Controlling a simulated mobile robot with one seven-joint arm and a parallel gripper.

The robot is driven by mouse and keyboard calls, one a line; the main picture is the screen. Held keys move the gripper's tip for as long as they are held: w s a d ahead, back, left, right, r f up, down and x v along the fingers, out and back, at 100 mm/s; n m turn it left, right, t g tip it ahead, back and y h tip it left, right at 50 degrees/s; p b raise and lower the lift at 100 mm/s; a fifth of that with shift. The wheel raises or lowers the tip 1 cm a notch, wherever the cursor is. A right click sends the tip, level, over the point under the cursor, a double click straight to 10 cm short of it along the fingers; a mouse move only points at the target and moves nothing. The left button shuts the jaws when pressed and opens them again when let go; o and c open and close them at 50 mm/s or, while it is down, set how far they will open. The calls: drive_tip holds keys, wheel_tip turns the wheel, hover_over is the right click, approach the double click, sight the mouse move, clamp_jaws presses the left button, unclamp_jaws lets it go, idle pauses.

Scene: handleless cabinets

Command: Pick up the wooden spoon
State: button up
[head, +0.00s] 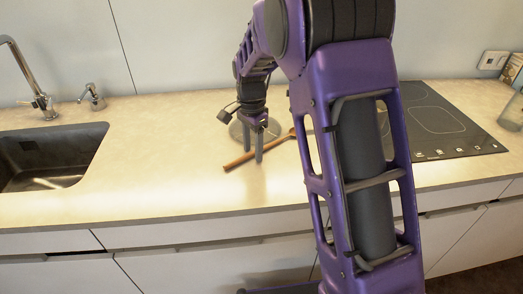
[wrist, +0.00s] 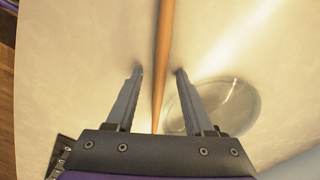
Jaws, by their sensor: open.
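The wooden spoon (head: 262,151) lies on the beige countertop, slanting from lower left to upper right in the head view. Its far end is partly hidden by my arm. In the wrist view its brown handle (wrist: 163,50) runs lengthwise between the fingers. My gripper (head: 252,157) is open, pointing down over the spoon. In the wrist view the gripper (wrist: 158,72) has one finger on each side of the handle, with a gap to both. I cannot tell its exact height above the counter.
A clear round dish (wrist: 212,104) sits just right of the handle in the wrist view. A sink (head: 50,157) with a faucet is at left. A black cooktop (head: 440,125) is at right. The counter's front edge (head: 150,222) is nearby. Counter between sink and spoon is clear.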

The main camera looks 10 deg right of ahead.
clamp_jaws()
idle(1.4)
